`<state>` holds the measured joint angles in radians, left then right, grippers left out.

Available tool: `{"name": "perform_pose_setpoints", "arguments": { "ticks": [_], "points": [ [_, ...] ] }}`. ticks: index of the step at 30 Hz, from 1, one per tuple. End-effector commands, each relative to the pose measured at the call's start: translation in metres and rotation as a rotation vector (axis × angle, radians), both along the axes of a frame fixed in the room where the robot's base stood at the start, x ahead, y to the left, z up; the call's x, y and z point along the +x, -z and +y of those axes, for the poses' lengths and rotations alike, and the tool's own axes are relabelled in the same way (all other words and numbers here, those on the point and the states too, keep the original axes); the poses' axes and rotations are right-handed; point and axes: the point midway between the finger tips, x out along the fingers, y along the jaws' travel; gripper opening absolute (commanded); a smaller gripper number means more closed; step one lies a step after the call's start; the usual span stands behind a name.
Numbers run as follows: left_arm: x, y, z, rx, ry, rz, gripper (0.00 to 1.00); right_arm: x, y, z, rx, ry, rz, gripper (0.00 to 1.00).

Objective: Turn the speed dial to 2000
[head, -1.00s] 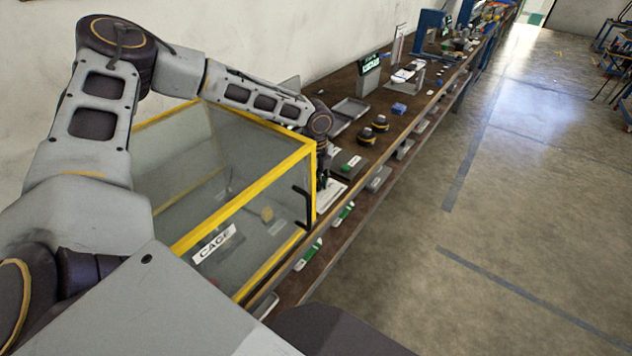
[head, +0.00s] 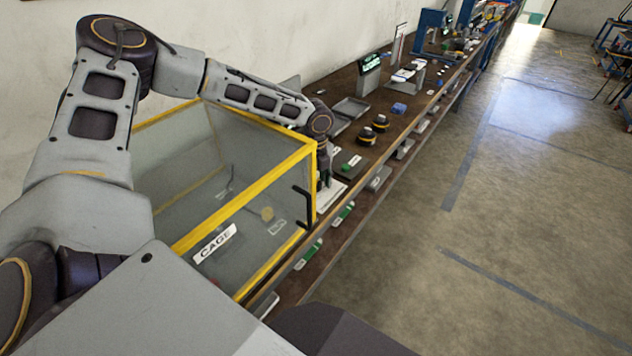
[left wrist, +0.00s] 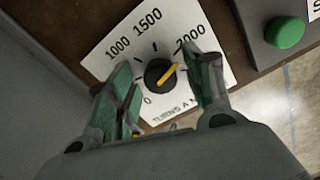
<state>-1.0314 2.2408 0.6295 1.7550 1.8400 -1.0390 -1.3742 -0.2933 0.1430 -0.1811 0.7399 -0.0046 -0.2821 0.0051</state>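The speed dial (left wrist: 160,76) is a black round knob with a yellow pointer, on a white plate (left wrist: 105,59) marked 0, 1000, 1500 and 2000. The pointer slants to the upper right, toward the 2000 side; its exact alignment with the mark is hard to tell. My left gripper (left wrist: 158,68) is open, its green-padded fingers on either side of the knob. Contact with the knob is not clear. In the head view my left gripper (head: 324,176) reaches down over the white plate (head: 331,195) beyond the cage; the knob is hidden there. My right gripper is out of view.
A yellow-framed clear box labelled CAGE (head: 250,190) stands close beside my left forearm. A green button (left wrist: 285,32) on a grey box lies right of the dial. Black knobs (head: 366,137) and trays stand further along the bench.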

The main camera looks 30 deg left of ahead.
Motion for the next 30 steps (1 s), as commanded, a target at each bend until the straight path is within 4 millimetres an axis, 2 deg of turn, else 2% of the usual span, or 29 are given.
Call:
{"name": "perform_pose_setpoints", "arguments": {
  "ticks": [14,20,30],
  "points": [
    [0.000,-0.007,-0.001,-0.002,0.000,-0.001,0.52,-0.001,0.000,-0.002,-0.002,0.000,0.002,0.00],
    [0.001,-0.024,0.000,-0.001,0.000,-0.003,0.52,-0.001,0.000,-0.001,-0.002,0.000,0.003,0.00],
    [0.001,-0.067,0.000,-0.001,0.001,-0.003,0.52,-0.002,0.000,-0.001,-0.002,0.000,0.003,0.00]
  ]
}}
